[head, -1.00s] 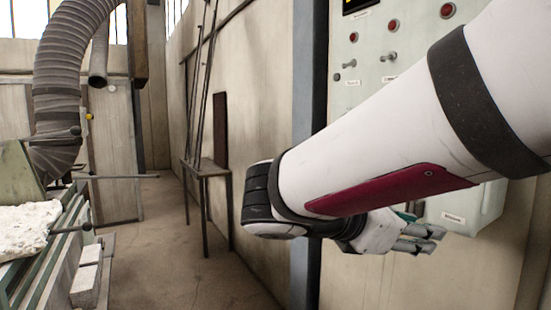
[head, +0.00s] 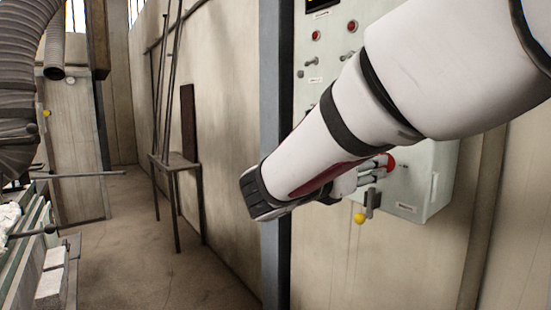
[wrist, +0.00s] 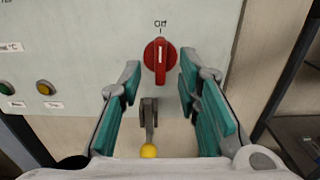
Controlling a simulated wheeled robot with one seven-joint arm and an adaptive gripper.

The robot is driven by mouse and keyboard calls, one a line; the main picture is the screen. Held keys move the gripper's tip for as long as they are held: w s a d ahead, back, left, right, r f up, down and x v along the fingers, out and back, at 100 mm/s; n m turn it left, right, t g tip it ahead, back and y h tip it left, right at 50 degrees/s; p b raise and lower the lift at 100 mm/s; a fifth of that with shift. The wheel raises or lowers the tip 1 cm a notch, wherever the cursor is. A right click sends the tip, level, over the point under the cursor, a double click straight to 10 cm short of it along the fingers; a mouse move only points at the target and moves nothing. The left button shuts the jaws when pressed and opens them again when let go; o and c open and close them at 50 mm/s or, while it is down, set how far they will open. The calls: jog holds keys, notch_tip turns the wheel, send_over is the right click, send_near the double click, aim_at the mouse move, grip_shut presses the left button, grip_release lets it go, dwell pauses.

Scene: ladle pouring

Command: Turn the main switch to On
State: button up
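The main switch is a red rotary knob on the pale control panel, seen in the wrist view (wrist: 159,62) and partly in the head view (head: 390,162). Its handle stands vertical, below the label "Off". My gripper (wrist: 160,70) is open, with its teal-padded fingers on the left and right of the knob and a gap on each side. In the head view, my gripper (head: 378,167) is close to the knob at the panel. I cannot tell how far the fingertips are from the panel face. No "On" label is readable.
A lever with a yellow ball (wrist: 149,151) hangs just below the knob, between my fingers in the wrist view. Green (wrist: 5,88) and orange (wrist: 45,87) buttons are to the left. The floor (head: 150,250) there is clear.

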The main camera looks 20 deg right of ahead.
jog(key=shift+x, duration=1.65)
grip_shut()
jog(key=m+b, duration=1.8)
jog(key=shift+s+f, duration=0.3)
jog(key=shift+f, duration=0.1)
jog(key=shift+r+b, duration=0.1)
jog(key=shift+b, duration=0.3)
